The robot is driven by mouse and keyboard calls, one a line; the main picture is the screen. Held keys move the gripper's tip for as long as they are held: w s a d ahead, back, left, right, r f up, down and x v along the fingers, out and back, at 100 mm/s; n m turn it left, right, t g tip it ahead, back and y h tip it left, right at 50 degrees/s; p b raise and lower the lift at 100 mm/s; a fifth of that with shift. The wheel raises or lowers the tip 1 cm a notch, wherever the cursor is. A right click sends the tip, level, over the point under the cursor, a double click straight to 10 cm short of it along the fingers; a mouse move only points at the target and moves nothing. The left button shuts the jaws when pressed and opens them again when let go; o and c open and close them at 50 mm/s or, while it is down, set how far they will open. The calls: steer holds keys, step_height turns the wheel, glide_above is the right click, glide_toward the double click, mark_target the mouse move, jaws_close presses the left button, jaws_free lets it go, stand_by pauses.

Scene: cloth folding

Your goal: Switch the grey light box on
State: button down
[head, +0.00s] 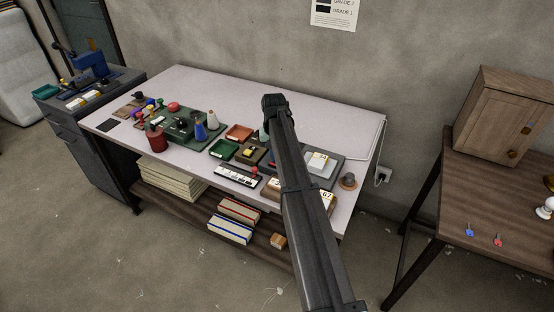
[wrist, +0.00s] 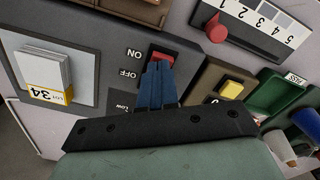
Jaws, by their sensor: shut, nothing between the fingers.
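The grey light box (wrist: 98,58) fills the left of the wrist view and lies on the table at right in the head view (head: 335,180). A red rocker switch (wrist: 161,53) sits on it beside printed ON and OFF labels. My gripper (wrist: 158,66) is shut and empty. Its blue fingertips are at the switch and cover the part nearer the OFF label; the red part beside ON shows. I cannot tell whether the tips touch it.
A white stack with a yellow lot tag (wrist: 49,80) lies on the box. A dark block with a yellow button (wrist: 231,89) stands to the right. A numbered strip with a red knob (wrist: 215,28) and a green tray (wrist: 280,98) are close by. The table's back strip is clear.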

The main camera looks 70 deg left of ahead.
steer(key=shift+f, duration=0.4)
steer(key=shift+r, duration=3.55)
